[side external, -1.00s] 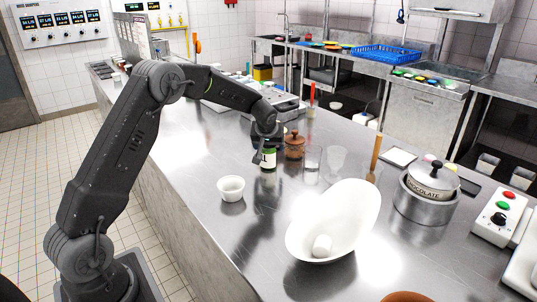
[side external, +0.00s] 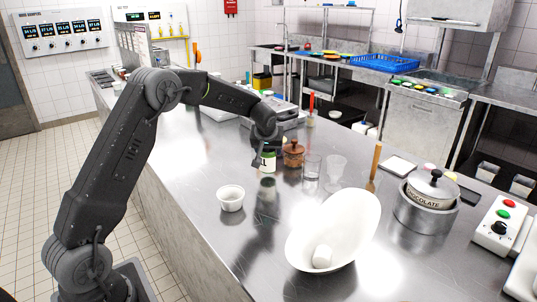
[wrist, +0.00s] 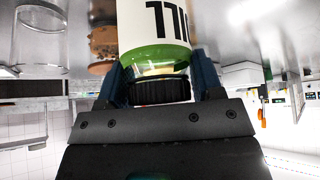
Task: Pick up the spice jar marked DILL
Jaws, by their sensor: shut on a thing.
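The spice jar (side external: 268,163) has a white label with dark lettering, a green band and a black cap. In the side view it hangs upright just above the steel counter (side external: 200,160), with its reflection below. In the wrist view the jar (wrist: 160,40) appears upside down; the label letters look like the end of DILL, and the rest is cut off. My gripper (side external: 265,147) is over the jar from above. In the wrist view my gripper (wrist: 160,88) has one blue finger on each side of the black cap and is shut on it.
A brown lidded pot (side external: 293,156) stands right beside the jar, with a clear glass (side external: 312,167) and a goblet (side external: 335,168) further right. A small white bowl (side external: 230,200) and a large tilted white bowl (side external: 350,215) stand nearer. The counter left of the small bowl is clear.

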